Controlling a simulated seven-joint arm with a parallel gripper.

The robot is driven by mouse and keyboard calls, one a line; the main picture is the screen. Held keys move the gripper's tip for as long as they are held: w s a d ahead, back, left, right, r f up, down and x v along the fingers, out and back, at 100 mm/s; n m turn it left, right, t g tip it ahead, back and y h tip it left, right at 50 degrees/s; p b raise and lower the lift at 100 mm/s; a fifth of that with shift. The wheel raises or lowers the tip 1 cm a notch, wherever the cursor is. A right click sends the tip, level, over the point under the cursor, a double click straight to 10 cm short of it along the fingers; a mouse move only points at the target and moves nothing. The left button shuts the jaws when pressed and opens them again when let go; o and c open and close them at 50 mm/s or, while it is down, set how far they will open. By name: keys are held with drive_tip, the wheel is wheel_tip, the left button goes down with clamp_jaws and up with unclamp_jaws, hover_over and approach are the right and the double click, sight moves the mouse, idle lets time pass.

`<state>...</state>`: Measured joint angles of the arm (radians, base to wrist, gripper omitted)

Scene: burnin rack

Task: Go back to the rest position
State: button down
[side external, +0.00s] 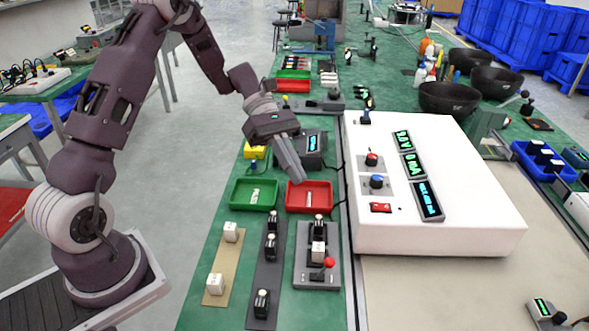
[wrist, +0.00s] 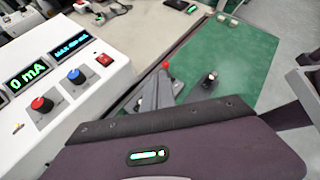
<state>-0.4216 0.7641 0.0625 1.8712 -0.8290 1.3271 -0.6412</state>
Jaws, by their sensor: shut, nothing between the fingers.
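My gripper (side external: 298,178) is in the side external view, at the end of my bent arm, and points down and to the right. Its fingers are together with nothing between them. The tips appear just above the far left part of a red tray (side external: 322,209), and no contact can be made out. In the wrist view the grey fingers (wrist: 153,93) show beyond the dark gripper body, which hides much of the bench below.
A white console (side external: 440,170) with knobs and lit displays stands close right of my gripper. A green tray (side external: 254,195) sits to the left. Nearer are a lever fixture (side external: 318,277) and strips with blocks (side external: 217,270). Black bowls (side external: 448,98) stand behind the console.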

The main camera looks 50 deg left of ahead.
drive_tip(key=s+d+r+m+y, duration=0.4)
drive_tip(key=s+r+m+y, duration=0.1)
drive_tip(key=s+r+m, duration=0.35)
drive_tip(key=s+a+r+m+t+y, duration=0.1)
drive_tip(key=s+r+m+t+y, duration=0.1)
drive_tip(key=s+m, duration=0.3)
drive_tip(key=s+a+r+m+t+y, duration=0.1)
drive_tip(key=s+m+t+y, duration=0.3)
drive_tip(key=s, duration=0.5)
drive_tip(key=shift+a+r+m+t, duration=0.4)
drive_tip(key=shift+r+m+t, duration=0.1)
drive_tip(key=shift+r+m, duration=0.4)
